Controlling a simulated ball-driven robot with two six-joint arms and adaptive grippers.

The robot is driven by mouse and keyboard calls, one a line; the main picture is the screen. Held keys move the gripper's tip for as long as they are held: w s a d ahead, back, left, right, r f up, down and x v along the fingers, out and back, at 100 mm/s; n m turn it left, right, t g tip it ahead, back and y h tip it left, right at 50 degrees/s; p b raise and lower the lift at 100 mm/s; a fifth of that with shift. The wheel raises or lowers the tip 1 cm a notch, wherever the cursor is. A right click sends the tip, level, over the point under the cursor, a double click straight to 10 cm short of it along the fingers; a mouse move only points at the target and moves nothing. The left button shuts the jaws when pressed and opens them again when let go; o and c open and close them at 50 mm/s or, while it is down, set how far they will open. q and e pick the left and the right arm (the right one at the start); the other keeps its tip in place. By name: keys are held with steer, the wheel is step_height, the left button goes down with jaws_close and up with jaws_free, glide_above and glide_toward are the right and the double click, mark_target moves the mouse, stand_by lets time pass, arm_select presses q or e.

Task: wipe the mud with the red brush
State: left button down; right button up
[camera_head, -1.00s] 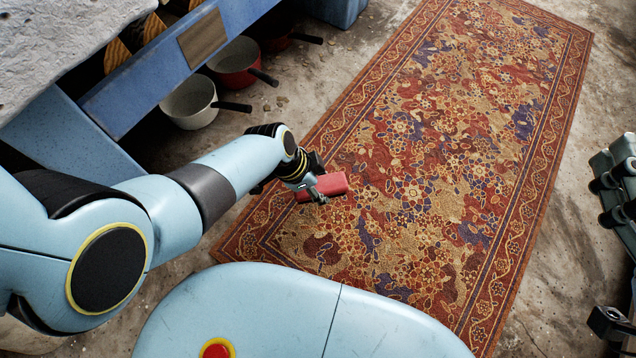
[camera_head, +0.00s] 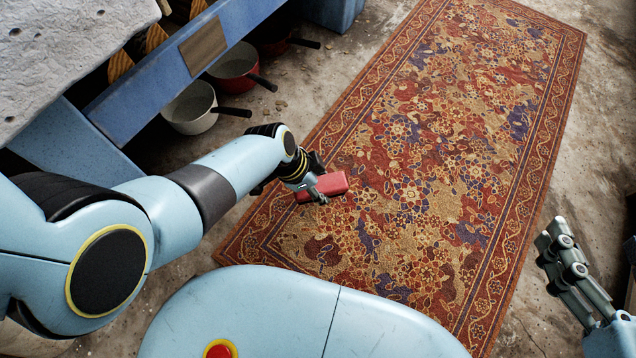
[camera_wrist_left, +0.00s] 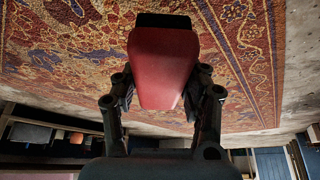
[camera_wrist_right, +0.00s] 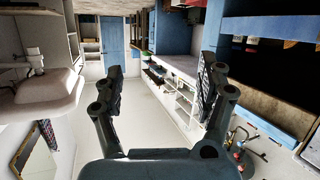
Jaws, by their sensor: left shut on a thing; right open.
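The red brush (camera_head: 328,185) is held in my left gripper (camera_head: 318,188), above the near end of the patterned rug. In the left wrist view the red brush (camera_wrist_left: 163,65) fills the space between the two fingers of my left gripper (camera_wrist_left: 160,95), with a dark strip at its far end. My right gripper (camera_head: 552,238) is at the right of the head view, over the floor beside the rug. In the right wrist view my right gripper (camera_wrist_right: 160,85) is open with nothing between its fingers. I cannot make out any mud in these views.
The red patterned rug (camera_head: 420,150) covers much of the floor. At the upper left stand a stone trough (camera_head: 60,50) and a blue frame (camera_head: 160,75). A white pot (camera_head: 187,112) and a red pot (camera_head: 232,72) sit under it. Bare floor lies right of the rug.

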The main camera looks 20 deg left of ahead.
steer(key=s+f+g, duration=0.3)
steer(key=s+f, duration=0.2)
steer(key=s, duration=0.1)
steer(key=shift+d+f+m+h+p, duration=0.2)
steer(key=shift+m+h+p, duration=0.1)
steer(key=shift+p, duration=0.15)
